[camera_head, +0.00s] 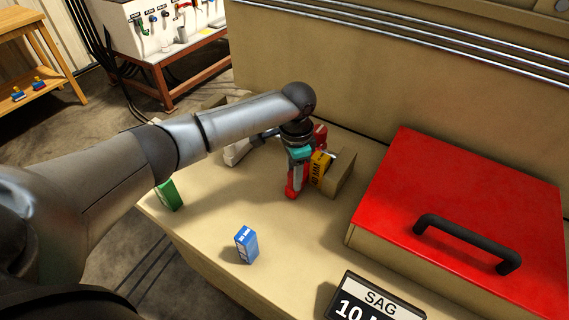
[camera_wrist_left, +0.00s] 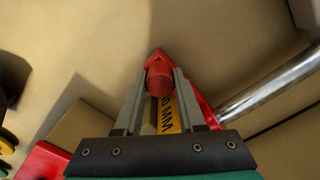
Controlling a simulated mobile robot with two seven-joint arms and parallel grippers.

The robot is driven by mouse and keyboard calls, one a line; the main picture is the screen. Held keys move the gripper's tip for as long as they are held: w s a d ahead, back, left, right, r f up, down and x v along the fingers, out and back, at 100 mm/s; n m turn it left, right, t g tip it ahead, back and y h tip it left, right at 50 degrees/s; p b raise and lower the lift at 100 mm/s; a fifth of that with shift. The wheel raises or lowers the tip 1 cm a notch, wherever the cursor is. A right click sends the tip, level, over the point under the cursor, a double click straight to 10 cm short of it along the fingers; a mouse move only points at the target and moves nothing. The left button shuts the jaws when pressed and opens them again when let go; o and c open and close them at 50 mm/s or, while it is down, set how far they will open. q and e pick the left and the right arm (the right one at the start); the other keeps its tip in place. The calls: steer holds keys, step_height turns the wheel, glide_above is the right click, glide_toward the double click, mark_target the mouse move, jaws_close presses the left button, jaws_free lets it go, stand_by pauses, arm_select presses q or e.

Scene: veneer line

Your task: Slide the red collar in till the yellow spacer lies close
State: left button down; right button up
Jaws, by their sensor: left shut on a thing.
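The red collar (camera_head: 292,190) is at my left gripper, at the back of the beige bench. In the left wrist view, a round red part of the collar (camera_wrist_left: 159,79) sits between the fingertips of my left gripper (camera_wrist_left: 160,85), which is shut on it. The left gripper also shows in the head view (camera_head: 297,172). The yellow spacer (camera_head: 319,168), with black lettering, stands close beside the collar, against a beige block. In the left wrist view, the yellow spacer (camera_wrist_left: 170,115) shows just behind the fingers, partly hidden. Any gap between spacer and its neighbours cannot be told. My right gripper is out of view.
A blue block (camera_head: 246,245) and a green block (camera_head: 168,195) stand on the bench (camera_head: 200,225). A red lid (camera_head: 450,200) with a black handle lies to the right. A sign reading SAG (camera_head: 372,300) stands in front. A metal rod (camera_wrist_left: 270,98) runs beside the gripper.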

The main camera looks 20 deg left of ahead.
arm_select(q)
steer(key=shift+d, duration=0.2)
steer(key=c, duration=0.5)
jaws_free()
steer(key=shift+r, duration=0.1)
step_height(320, 180, up, 15)
steer(key=p, duration=0.1)
steer(key=shift+p, duration=0.4)
